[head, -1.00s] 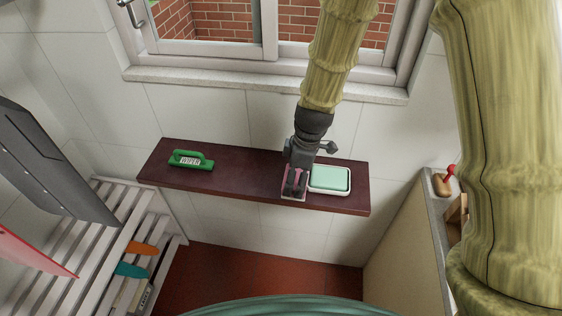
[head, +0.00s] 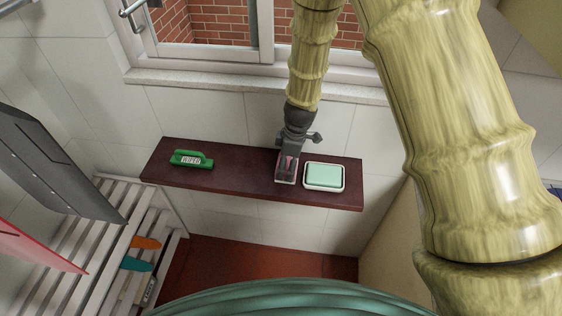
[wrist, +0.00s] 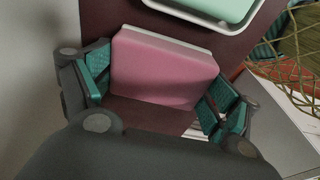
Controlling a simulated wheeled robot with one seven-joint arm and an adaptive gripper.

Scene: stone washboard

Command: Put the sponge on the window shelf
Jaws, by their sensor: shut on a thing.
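A pink sponge (wrist: 165,68) with a white layer is between the teal finger pads of my gripper (wrist: 158,88) in the wrist view. My gripper (head: 287,168) is shut on it. In the head view the sponge (head: 285,181) is small and partly hidden under the gripper. It is at the dark maroon shelf (head: 235,182) below the window, just left of a soap dish. I cannot tell whether the sponge touches the shelf top.
The white soap dish (head: 324,189) with a pale green bar sits close right of the sponge. The shelf between brush and gripper is clear. A white slatted rack (head: 90,240) stands at lower left.

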